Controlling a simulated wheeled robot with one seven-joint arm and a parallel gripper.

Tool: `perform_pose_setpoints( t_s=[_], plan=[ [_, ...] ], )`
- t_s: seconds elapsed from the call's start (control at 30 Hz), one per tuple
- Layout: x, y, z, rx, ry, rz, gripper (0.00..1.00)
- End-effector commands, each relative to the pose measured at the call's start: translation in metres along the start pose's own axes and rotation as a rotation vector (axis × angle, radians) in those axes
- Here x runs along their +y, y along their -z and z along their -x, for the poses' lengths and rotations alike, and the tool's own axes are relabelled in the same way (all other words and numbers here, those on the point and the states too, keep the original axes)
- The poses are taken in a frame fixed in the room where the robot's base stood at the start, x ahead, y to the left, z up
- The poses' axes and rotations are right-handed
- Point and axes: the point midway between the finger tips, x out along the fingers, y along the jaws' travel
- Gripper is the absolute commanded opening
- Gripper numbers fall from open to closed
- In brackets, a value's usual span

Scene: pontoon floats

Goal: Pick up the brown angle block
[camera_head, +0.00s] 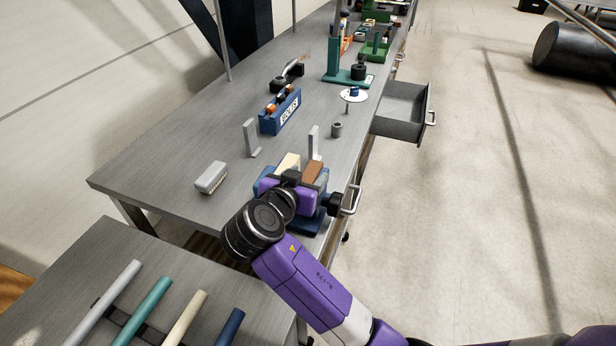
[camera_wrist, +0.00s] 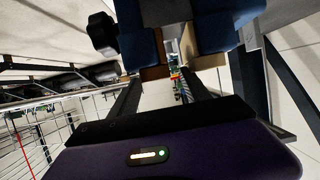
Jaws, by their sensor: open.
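The brown angle block (camera_head: 313,171) is at the near right end of the workbench, at a blue vise-like fixture (camera_head: 308,222) with a black knob. A cream block (camera_head: 288,163) is just left of it. My gripper (camera_head: 302,182) is at the near side of these blocks, open, and its body hides much of the fixture. In the wrist view my two dark fingers (camera_wrist: 160,88) reach toward the blue fixture (camera_wrist: 139,47). Brown surfaces show at its lower edge; I cannot tell which is the angle block, nor whether the fingers touch it.
Two grey upright brackets, a small grey cylinder (camera_head: 337,130) and a blue BOLTS box (camera_head: 280,112) stand beyond. A grey-white ribbed block (camera_head: 211,177) lies left on bare benchtop. An open drawer (camera_head: 403,108) juts out right. Coloured bars (camera_head: 153,307) lie on the near table.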

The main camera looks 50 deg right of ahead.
Motion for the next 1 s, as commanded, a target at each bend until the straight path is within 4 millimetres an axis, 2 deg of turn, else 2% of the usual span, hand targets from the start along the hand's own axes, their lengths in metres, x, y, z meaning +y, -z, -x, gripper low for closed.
perform_pose_setpoints(
  t_s=[0.03,0.07,0.33,0.77,1.0],
  plan=[
    [0.001,-0.002,-0.001,-0.004,-0.002,0.003,0.56],
    [0.001,-0.002,-0.001,-0.004,-0.002,0.003,0.52],
    [0.0,-0.002,0.0,-0.004,-0.002,0.003,0.0],
    [0.0,0.0,0.0,-0.002,-0.001,0.001,0.0],
    [-0.001,0.018,0.007,0.0,0.0,-0.002,0.0]
  ],
)
